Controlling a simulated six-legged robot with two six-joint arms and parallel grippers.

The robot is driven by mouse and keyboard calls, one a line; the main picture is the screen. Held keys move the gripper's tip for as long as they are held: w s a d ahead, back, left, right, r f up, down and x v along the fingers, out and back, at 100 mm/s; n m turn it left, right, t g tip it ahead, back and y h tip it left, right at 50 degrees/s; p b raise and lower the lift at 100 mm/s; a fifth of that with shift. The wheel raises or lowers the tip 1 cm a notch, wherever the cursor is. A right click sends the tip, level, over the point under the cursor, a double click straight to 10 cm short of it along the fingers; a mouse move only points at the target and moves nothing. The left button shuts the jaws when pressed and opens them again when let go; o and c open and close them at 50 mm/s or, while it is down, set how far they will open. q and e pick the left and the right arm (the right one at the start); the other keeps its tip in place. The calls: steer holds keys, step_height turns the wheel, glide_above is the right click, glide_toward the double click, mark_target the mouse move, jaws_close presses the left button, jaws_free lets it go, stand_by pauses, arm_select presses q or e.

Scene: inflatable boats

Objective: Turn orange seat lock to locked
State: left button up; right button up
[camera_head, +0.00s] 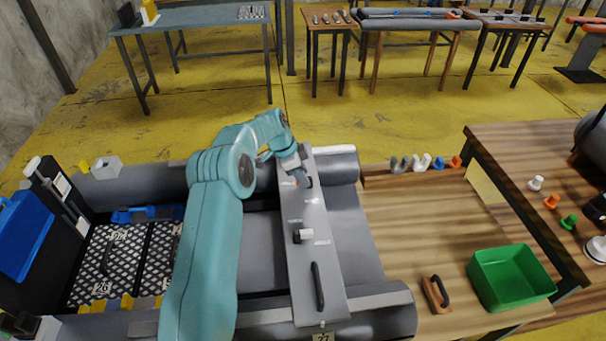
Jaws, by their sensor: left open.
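The grey seat board (316,240) lies across the dark grey inflatable boat (347,190). My left gripper (302,181) is over the far end of the board. A small orange part, which looks like the orange seat lock (297,184), shows at the fingertips, mostly hidden by the gripper. I cannot tell whether the fingers touch it or which way it is turned. My right gripper is not in view.
A green bin (510,277) and a wooden tool with a dark handle (436,294) are on the wooden table at right. White, grey and orange fittings (425,162) line its far edge. A black box with a blue part (27,236) stands at left.

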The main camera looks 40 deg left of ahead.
arm_select(q)
steer(key=shift+d+f, duration=0.15)
steer(key=shift+f, duration=0.15)
steer(key=shift+w, duration=0.1)
steer(key=shift+f, duration=0.1)
jaws_close()
